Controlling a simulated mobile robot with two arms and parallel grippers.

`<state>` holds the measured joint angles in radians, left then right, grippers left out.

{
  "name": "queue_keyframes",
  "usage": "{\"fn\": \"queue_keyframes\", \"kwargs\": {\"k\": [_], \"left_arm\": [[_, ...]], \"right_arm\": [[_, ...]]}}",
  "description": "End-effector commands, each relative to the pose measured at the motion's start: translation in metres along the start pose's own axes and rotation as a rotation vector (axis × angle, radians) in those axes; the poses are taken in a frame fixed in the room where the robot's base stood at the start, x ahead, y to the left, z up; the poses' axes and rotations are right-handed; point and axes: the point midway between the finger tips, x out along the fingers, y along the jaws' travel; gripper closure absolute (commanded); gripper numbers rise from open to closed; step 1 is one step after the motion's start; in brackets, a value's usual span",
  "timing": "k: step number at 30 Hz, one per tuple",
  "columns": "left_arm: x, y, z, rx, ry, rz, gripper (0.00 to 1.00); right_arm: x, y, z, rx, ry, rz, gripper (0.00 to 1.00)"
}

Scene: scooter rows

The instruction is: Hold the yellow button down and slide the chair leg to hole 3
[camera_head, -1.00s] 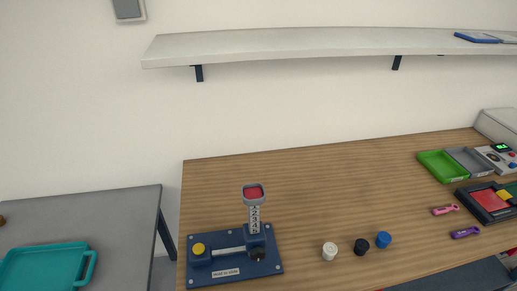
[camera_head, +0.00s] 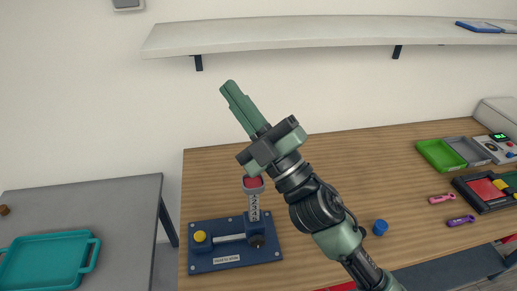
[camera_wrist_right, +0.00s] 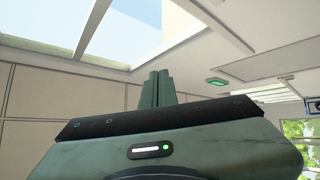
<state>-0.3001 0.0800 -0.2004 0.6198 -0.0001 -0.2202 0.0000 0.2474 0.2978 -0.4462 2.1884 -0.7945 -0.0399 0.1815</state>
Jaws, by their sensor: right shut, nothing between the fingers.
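The blue fixture base (camera_head: 236,267) lies on the wooden table at its front left. The yellow button (camera_head: 200,236) is on its left part and is uncovered. The chair leg (camera_head: 254,207) stands upright at the right part of the base, with white numbers on it and a red-topped grey end, partly behind my right gripper. The numbers are too small to read now. My right gripper (camera_head: 231,92) is shut and empty, its fingers pointing up and left above the chair leg. In the right wrist view its fingers (camera_wrist_right: 157,88) are together, pointing toward the ceiling. My left gripper is not in view.
A blue cap (camera_head: 380,227) stands right of my right arm. Green tray (camera_head: 441,154), pink (camera_head: 441,198) and purple (camera_head: 461,221) tools lie further right. A teal tray (camera_head: 45,262) is on the grey side table. A shelf (camera_head: 320,36) hangs above; the table's back middle is clear.

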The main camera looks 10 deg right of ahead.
Motion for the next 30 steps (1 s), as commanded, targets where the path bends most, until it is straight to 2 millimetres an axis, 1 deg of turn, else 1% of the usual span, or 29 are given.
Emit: {"fn": "queue_keyframes", "kwargs": {"k": [1,2,3,4,5,6,7,8,9,11,12,14,15,16,17,18,21,24,25,27,30], "left_arm": [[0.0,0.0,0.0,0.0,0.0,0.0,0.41],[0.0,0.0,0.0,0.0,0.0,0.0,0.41],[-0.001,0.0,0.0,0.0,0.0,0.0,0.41],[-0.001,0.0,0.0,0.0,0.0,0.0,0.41],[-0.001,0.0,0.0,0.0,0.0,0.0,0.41],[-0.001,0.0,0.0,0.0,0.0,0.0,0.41],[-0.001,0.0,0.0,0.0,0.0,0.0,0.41],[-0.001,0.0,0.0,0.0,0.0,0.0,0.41],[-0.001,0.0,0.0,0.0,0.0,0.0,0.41],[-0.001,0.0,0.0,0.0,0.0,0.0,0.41],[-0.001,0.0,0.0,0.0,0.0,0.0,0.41],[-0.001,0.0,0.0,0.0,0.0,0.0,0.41],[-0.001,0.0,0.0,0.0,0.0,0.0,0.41],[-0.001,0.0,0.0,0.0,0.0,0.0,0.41],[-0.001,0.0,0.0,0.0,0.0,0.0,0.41],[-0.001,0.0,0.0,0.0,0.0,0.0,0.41],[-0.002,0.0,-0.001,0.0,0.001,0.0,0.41],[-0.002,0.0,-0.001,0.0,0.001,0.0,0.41],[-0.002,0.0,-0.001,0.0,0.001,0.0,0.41],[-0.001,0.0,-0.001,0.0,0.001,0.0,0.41],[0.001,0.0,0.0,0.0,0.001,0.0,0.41]], "right_arm": [[0.015,-0.001,-0.037,-0.087,0.169,-0.027,1.0],[0.019,-0.005,-0.059,-0.143,0.273,-0.052,1.0],[0.022,-0.014,-0.087,-0.22,0.411,-0.093,1.0],[0.02,-0.024,-0.105,-0.279,0.511,-0.132,1.0],[0.017,-0.034,-0.12,-0.34,0.608,-0.174,1.0],[0.011,-0.049,-0.136,-0.422,0.731,-0.24,1.0],[0.004,-0.062,-0.143,-0.484,0.818,-0.296,1.0],[-0.004,-0.074,-0.148,-0.549,0.9,-0.357,1.0],[-0.016,-0.091,-0.148,-0.635,1.002,-0.447,1.0],[-0.033,-0.112,-0.136,-0.766,1.134,-0.601,1.0],[-0.045,-0.122,-0.122,-0.854,1.206,-0.714,1.0],[-0.06,-0.13,-0.091,-0.984,1.287,-0.901,1.0],[-0.068,-0.13,-0.067,-1.065,1.32,-1.031,1.0],[-0.073,-0.126,-0.049,-1.12,1.334,-1.128,1.0],[-0.077,-0.121,-0.031,-1.171,1.341,-1.222,1.0],[-0.081,-0.111,-0.009,-1.231,1.336,-1.341,1.0],[-0.088,-0.084,0.03,-1.327,1.299,-1.569,1.0],[-0.091,-0.064,0.051,-1.373,1.259,-1.705,1.0],[-0.092,-0.06,0.055,-1.381,1.25,-1.73,1.0],[-0.094,-0.055,0.06,-1.39,1.238,-1.764,1.0],[-0.096,-0.056,0.063,-1.392,1.234,-1.776,1.0]]}}
